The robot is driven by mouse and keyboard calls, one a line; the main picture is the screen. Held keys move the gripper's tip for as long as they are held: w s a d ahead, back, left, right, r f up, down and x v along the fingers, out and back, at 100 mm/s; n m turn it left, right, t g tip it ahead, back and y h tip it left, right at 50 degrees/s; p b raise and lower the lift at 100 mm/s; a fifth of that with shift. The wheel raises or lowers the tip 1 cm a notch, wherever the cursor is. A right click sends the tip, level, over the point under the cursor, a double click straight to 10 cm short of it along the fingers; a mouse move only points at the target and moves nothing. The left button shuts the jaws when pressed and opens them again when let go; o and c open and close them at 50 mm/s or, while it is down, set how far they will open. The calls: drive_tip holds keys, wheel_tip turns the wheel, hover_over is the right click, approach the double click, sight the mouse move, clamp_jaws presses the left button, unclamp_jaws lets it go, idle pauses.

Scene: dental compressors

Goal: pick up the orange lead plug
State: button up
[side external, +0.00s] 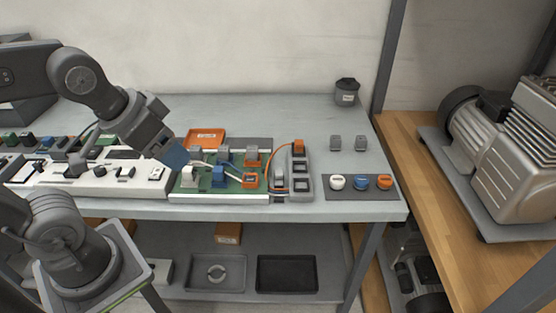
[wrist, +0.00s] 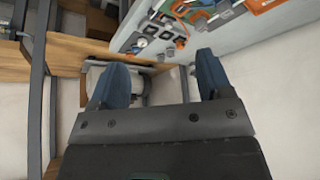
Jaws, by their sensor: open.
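An orange plug (side external: 299,146) sits at the far end of a grey socket strip (side external: 300,182) on the bench. An orange lead (side external: 268,165) loops from it to the left, towards the green board (side external: 205,186). My gripper (side external: 177,158) is to the left of the plug, above the left part of the green board, apart from it. Its blue fingers are spread with nothing between them in the wrist view (wrist: 162,78). In that view the bench is small and tilted at the upper right, and I cannot clearly pick out the plug.
Grey, blue and orange-rimmed blocks stand on the green board, with an orange tray (side external: 206,138) behind. A dark mat (side external: 347,192) holds white, blue and orange round pieces. Two grey blocks and a dark pot (side external: 346,91) stand farther back. The bench's right rear is mostly clear.

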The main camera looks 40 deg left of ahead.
drive_tip(key=shift+c, duration=1.2)
drive_tip(key=n+g+y, duration=0.2)
drive_tip(key=n+y, duration=0.1)
drive_tip(key=n, duration=0.6)
hover_over(299, 142)
drive_tip(key=s+d, duration=0.4)
wheel_tip(299, 142, down, 9)
drive_tip(key=x, duration=0.7)
drive_tip(key=shift+s+a+f, duration=0.1)
drive_tip(key=shift+a+f, duration=0.3)
drive_tip(key=shift+w+x, duration=0.1)
drive_tip(key=shift+x, duration=1.2)
drive_tip(key=shift+w+x, duration=0.15)
drive_tip(key=shift+x, duration=1.2)
drive_tip(key=shift+r, duration=0.1)
